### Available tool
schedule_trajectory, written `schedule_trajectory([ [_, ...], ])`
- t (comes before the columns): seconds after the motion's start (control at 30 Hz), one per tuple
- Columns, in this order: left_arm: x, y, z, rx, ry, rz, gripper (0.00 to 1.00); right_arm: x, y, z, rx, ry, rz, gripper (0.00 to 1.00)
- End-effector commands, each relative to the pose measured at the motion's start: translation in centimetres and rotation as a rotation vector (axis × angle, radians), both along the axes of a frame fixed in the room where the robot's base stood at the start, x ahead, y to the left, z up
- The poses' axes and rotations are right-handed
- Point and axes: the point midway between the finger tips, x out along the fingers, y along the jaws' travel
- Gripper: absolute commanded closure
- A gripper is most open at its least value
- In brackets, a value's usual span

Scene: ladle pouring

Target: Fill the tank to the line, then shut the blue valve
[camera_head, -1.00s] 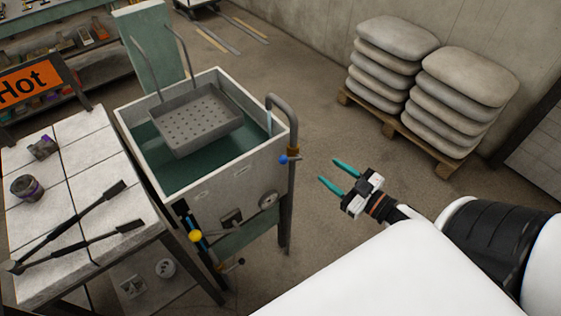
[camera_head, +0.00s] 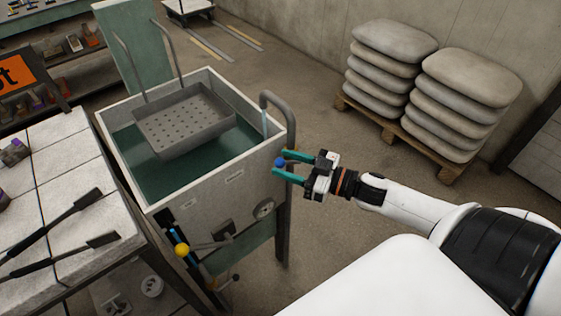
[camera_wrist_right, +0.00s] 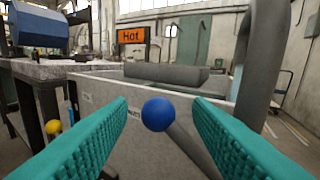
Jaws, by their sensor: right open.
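The tank (camera_head: 235,175) is a pale box on legs, holding dark green water (camera_head: 218,150). A perforated grey basket (camera_head: 185,120) hangs in it. A bent grey pipe (camera_head: 278,98) arches over its right corner, and a thin pale stream (camera_head: 264,124) shows under its mouth. The blue valve (camera_head: 280,162) has a round knob below the pipe. My right gripper (camera_head: 283,168) is open, with its teal fingers on either side of the knob. In the right wrist view the blue knob (camera_wrist_right: 158,114) sits between the fingers with gaps on both sides. I cannot make out the fill line. My left gripper is not in view.
A yellow knob (camera_head: 182,250) is on the tank's lower front. A tiled table (camera_head: 75,205) with two long black-handled tools stands to the left. Stacked sacks (camera_head: 455,100) on a pallet stand at the back right. The floor between them and the tank is clear.

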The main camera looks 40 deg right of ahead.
Motion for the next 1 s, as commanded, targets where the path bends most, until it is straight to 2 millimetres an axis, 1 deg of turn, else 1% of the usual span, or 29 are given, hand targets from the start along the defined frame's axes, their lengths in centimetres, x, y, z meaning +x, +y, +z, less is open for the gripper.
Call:
schedule_trajectory([
  [0.03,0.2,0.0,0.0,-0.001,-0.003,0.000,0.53,0.6,0.3,0.0,-0.001,-0.003,-0.001,0.54],
  [0.2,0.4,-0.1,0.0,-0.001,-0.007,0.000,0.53,1.6,1.0,0.0,0.001,0.000,-0.001,0.54],
  [0.53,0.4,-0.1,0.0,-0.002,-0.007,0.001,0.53,1.8,1.2,-0.1,0.000,0.001,-0.001,0.54],
  [0.57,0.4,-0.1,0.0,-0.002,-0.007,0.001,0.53,1.8,1.2,-0.1,0.000,0.001,-0.001,0.56],
  [0.6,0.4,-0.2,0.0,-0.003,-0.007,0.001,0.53,1.8,1.2,-0.1,0.000,0.001,-0.001,0.62],
  [0.83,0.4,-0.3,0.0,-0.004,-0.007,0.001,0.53,1.8,1.2,-0.1,0.001,0.002,-0.001,1.00],
  [1.0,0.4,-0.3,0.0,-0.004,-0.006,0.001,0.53,1.8,1.2,-0.1,0.002,0.003,-0.001,1.00],
])
